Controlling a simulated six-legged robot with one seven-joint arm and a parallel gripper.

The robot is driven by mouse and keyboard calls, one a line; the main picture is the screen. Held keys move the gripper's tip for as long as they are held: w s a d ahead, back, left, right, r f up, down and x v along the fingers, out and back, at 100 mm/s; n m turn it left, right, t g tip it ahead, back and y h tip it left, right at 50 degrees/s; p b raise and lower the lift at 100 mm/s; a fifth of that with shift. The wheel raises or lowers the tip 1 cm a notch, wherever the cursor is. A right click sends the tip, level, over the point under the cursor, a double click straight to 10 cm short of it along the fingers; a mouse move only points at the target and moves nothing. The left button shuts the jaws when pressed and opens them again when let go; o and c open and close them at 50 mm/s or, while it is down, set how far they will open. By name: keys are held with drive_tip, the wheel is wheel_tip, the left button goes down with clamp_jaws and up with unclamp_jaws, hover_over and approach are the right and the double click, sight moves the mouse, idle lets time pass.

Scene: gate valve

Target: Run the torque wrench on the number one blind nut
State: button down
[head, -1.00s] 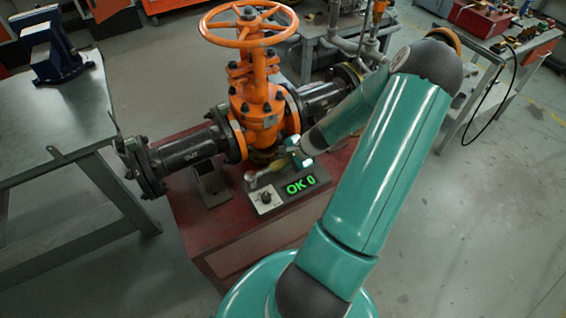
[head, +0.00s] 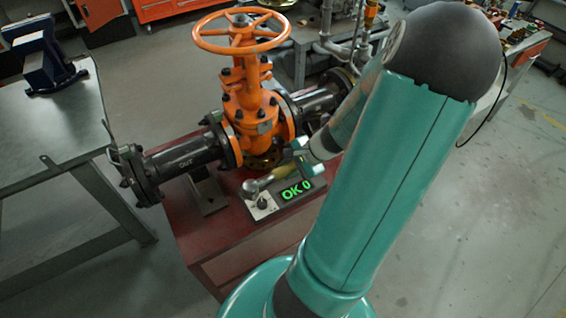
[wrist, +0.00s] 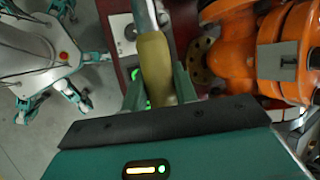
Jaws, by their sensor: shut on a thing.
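The torque wrench (head: 262,183) has a metal head and an olive-yellow grip, which shows large in the wrist view (wrist: 155,62). My gripper (head: 303,160) is shut around that grip, with one teal finger on each side of it in the wrist view (wrist: 158,80). The wrench's head is over the panel with the green "OK 0" display (head: 296,191); I cannot tell whether it touches it. The blind flange (head: 132,176) with its bolts and nuts closes the left end of the pipe marked OUT (head: 180,157). I cannot make out a number on any nut.
The orange gate valve (head: 243,110) with its handwheel (head: 242,33) rises behind the panel on the red stand (head: 215,245). A grey workbench (head: 55,135) with a blue vise (head: 42,58) stands at the left, near the blind flange. The floor at the right is clear.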

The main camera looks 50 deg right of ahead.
drive_tip(key=s+a+r, duration=0.2)
drive_tip(key=s+r, duration=0.2)
drive_tip(key=r, duration=0.1)
drive_tip(key=shift+s+a+r, duration=0.2)
drive_tip(key=shift+r, duration=0.2)
idle(0.4)
